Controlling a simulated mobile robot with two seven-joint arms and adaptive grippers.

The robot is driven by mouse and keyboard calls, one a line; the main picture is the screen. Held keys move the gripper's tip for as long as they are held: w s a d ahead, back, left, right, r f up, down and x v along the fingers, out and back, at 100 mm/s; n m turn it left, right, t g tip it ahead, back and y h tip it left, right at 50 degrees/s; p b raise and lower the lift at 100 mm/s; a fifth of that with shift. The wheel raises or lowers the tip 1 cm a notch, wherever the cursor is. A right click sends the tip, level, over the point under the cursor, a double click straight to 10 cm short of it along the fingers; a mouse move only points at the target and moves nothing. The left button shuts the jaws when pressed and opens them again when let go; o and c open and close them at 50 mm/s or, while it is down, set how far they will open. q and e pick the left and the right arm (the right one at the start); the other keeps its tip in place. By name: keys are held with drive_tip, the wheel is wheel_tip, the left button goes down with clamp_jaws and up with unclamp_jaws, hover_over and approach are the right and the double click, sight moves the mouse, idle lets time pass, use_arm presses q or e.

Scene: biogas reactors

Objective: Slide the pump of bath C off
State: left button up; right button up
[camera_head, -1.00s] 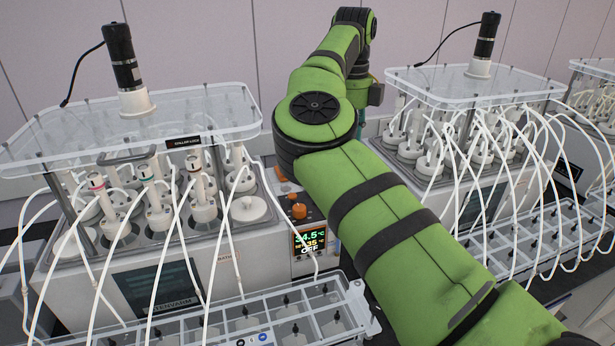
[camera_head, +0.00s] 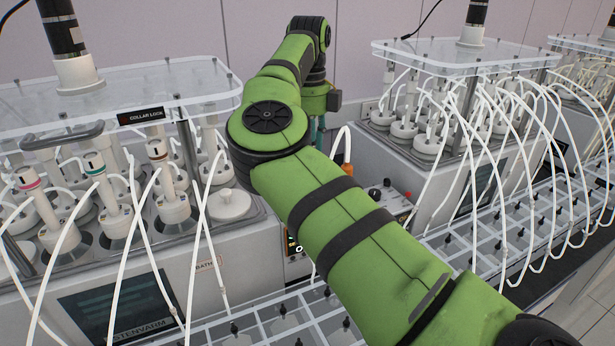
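The near bath (camera_head: 180,262) stands at left, its label reading "BATH" with a letter I cannot make out. The box with a display (camera_head: 294,246) at its right end is mostly hidden behind my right arm; it looks like the pump unit. An orange part (camera_head: 347,170) shows just beyond the arm. A second bath (camera_head: 440,190) stands behind at right. My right arm crosses the picture from lower right, bends at the top, and its wrist end points down behind the arm. Its fingers are hidden. My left gripper is out of view.
A clear lid (camera_head: 120,100) with a "COLLAR LOCK" sign (camera_head: 140,115) and a black motor (camera_head: 62,30) tops the near bath. White tubes arch from the bottles down to clear trays (camera_head: 265,315) in front. Another lidded unit (camera_head: 590,45) stands far right.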

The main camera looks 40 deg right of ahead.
wheel_tip(320, 180, down, 6)
drive_tip(key=shift+r+p, duration=0.25)
drive_tip(key=shift+p, duration=0.85)
drive_tip(key=shift+f, duration=0.25)
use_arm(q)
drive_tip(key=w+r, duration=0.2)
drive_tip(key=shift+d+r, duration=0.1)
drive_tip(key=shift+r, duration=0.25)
use_arm(e)
drive_tip(key=shift+f, duration=0.15)
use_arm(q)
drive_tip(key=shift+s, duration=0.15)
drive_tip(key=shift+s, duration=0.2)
use_arm(e)
clamp_jaws()
